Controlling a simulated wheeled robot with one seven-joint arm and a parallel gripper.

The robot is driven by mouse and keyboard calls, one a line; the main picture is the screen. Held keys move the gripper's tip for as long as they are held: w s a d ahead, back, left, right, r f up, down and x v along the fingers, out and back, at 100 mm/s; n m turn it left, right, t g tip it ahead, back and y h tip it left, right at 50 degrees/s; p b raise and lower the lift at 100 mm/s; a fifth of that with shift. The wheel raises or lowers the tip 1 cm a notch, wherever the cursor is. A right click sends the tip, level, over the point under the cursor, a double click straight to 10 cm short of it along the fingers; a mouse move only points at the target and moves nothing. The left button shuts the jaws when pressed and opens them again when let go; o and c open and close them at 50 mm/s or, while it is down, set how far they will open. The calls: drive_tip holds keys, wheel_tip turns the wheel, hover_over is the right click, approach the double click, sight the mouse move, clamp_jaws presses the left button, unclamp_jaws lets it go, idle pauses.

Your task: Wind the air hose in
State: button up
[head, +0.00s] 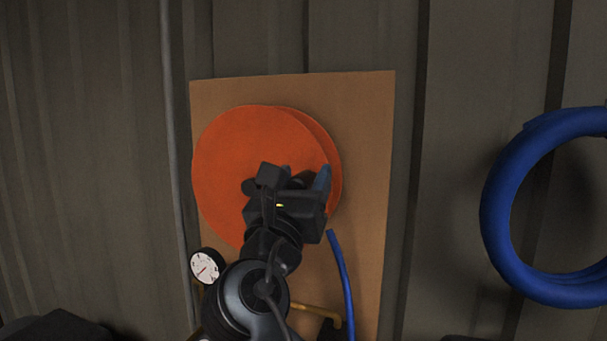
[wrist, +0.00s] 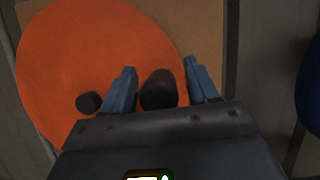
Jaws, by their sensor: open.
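An orange hose reel (head: 245,150) is mounted on a tan backboard (head: 365,120) in the head view. A blue air hose (head: 343,280) hangs down from the reel's lower right side. My gripper (wrist: 160,82) is open in front of the reel's face, its blue fingers apart. In the wrist view, a dark cylindrical knob (wrist: 158,92) shows between the fingers; I cannot tell whether they touch it. A smaller dark knob (wrist: 89,103) is on the orange disc (wrist: 90,50), left of the left finger. My gripper hides the reel's lower right part in the head view.
A round pressure gauge (head: 206,266) and a brass pipe (head: 315,309) are below the reel. A thick blue hose coil (head: 500,220) hangs on the ribbed wall at the right. The wall left of the backboard is mostly clear apart from a vertical grey pipe (head: 172,130).

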drive_tip(key=shift+w+r, duration=0.1)
drive_tip(key=shift+w, duration=0.1)
clamp_jaws()
idle(0.5)
